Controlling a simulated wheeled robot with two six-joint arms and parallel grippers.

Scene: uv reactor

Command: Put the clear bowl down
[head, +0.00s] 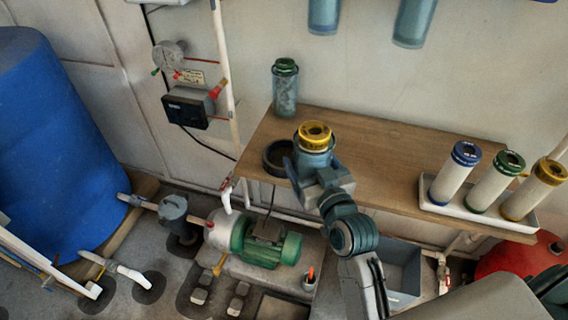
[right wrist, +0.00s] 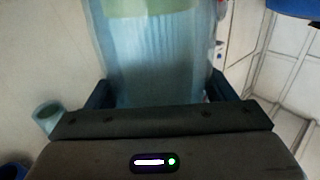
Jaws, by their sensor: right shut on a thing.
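The clear bowl (head: 318,157) is a bluish see-through cylinder with a yellow ring-shaped top (head: 314,133) showing at its mouth. My right gripper (head: 311,172) is shut on it and holds it roughly upright by the shelf's left part. In the right wrist view the bowl (right wrist: 155,60) fills the space between the fingers (right wrist: 157,92), and a pale ribbed body shows through its wall. Its lower end is hidden by the gripper in the head view. My left gripper is not in view.
A dark round ring (head: 270,163) lies on the wooden shelf (head: 375,160), left of the held bowl. A green-topped clear container (head: 285,90) stands behind it. A white tray (head: 478,220) with three capped cartridges stands at the right. The middle shelf is bare. A green pump (head: 268,248) is below.

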